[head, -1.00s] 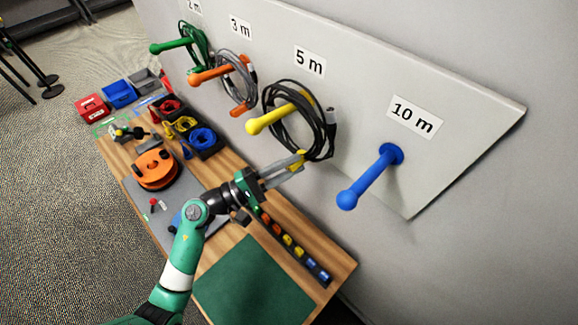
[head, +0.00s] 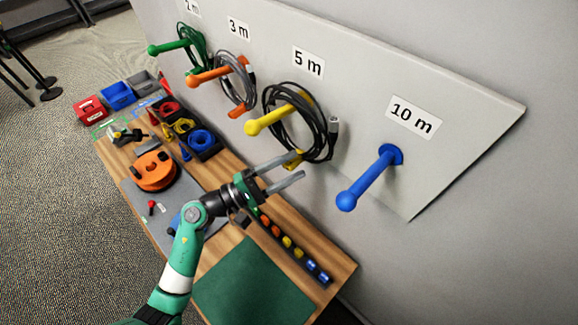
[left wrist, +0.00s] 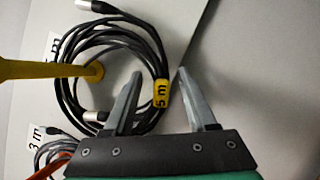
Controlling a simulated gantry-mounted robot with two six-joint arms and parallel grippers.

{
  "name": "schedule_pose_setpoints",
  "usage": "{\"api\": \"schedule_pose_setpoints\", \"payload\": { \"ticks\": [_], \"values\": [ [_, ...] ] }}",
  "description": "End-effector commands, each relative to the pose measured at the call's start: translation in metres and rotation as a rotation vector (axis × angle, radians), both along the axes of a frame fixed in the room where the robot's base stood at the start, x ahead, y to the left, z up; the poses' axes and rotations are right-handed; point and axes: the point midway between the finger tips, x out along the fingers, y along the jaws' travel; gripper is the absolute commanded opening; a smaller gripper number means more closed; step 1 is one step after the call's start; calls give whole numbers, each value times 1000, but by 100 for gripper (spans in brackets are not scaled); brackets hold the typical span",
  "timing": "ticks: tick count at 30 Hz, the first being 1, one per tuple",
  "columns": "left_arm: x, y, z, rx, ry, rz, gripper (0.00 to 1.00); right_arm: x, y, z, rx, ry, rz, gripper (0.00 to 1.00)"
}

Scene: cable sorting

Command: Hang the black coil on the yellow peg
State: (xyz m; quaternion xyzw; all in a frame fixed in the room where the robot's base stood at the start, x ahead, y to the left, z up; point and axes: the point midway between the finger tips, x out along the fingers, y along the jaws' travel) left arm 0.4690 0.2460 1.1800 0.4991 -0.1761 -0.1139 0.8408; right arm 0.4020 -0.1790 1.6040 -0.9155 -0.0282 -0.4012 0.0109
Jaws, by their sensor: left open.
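The black coil (head: 318,128) hangs around the yellow peg (head: 262,125) under the 5 m label in the head view. In the left wrist view the black coil (left wrist: 152,52) hangs around the yellow peg (left wrist: 35,69), with a yellow 5 m tag (left wrist: 161,93) on its near side. My left gripper (head: 297,167) is open and empty, just below and in front of the coil. In the left wrist view its jaws (left wrist: 158,88) are spread; one finger overlaps the coil in the picture, and contact cannot be told. My right gripper is not in view.
A blue peg (head: 368,180) under the 10 m label sticks out to the right. An orange peg (head: 208,75) and a green peg (head: 168,47) hold other coils to the left. The wooden table (head: 335,262) below carries a green mat (head: 255,285), an orange reel (head: 154,171) and bins.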

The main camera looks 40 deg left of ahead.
Motion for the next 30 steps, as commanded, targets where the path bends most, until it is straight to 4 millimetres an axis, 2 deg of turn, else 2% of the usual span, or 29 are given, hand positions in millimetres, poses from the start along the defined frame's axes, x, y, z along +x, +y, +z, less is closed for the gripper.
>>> {"api": "schedule_pose_setpoints", "payload": {
  "ticks": [8,11,21,25,30],
  "values": [
    [-6,3,-2,0,0,1,57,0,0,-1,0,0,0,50],
    [-21,10,-6,-1,0,4,57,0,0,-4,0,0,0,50],
    [-90,38,-20,-1,0,7,57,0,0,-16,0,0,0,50],
    [-103,42,-21,0,-1,3,57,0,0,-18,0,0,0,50],
    [-106,43,-21,0,0,0,57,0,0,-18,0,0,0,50]
  ]
}}
